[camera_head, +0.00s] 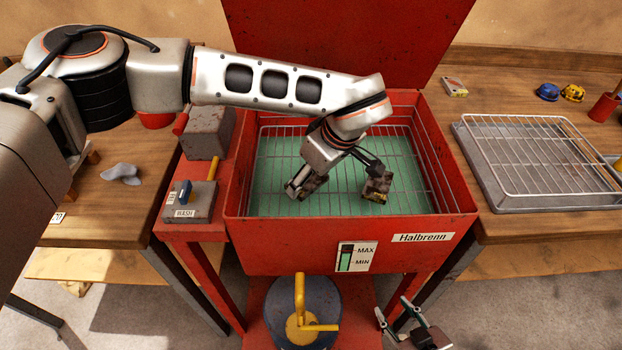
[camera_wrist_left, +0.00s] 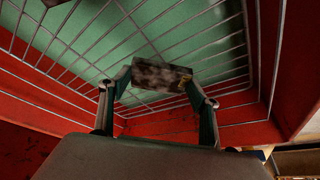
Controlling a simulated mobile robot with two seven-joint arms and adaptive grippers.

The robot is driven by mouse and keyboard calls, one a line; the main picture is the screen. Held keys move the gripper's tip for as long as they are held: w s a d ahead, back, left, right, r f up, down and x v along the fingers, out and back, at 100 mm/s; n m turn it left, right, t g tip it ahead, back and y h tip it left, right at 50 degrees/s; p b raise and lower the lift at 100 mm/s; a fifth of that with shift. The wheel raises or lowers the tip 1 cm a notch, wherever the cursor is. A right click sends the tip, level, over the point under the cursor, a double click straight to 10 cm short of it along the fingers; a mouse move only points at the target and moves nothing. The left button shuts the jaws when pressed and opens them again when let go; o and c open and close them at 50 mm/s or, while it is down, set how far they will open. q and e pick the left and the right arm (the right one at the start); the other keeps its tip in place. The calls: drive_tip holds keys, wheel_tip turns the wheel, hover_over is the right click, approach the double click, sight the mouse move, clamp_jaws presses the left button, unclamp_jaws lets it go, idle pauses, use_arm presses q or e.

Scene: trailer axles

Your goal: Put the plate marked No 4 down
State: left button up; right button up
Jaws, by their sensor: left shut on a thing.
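The left wrist view shows this plate (camera_wrist_left: 162,77) between the two fingers, near a basket corner. I cannot read a number on it, nor tell whether it touches the wires. My right gripper (camera_head: 392,308) is low in front of the tank, open and empty.
The red tank (camera_head: 290,235) has green liquid, a wire basket (camera_head: 425,165) and a raised lid. A wire rack on a tray (camera_head: 540,150) stands empty on the right bench. A WASH switch box (camera_head: 190,200) is left of the tank. A drum (camera_head: 305,310) sits below.

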use_arm(q)
drive_tip(key=shift+f, duration=0.45)
drive_tip(key=shift+f, duration=0.1)
use_arm(e)
drive_tip(key=shift+f, duration=0.1)
use_arm(q)
drive_tip(key=o, duration=1.7)
use_arm(e)
drive_tip(key=shift+s, duration=0.1)
use_arm(q)
drive_tip(key=v, duration=1.2)
drive_tip(key=shift+p, duration=0.4)
use_arm(e)
drive_tip(key=shift+s+a, duration=0.1)
drive_tip(key=shift+s, duration=0.1)
drive_tip(key=shift+w+r, duration=0.15)
drive_tip(key=shift+r, duration=0.25)
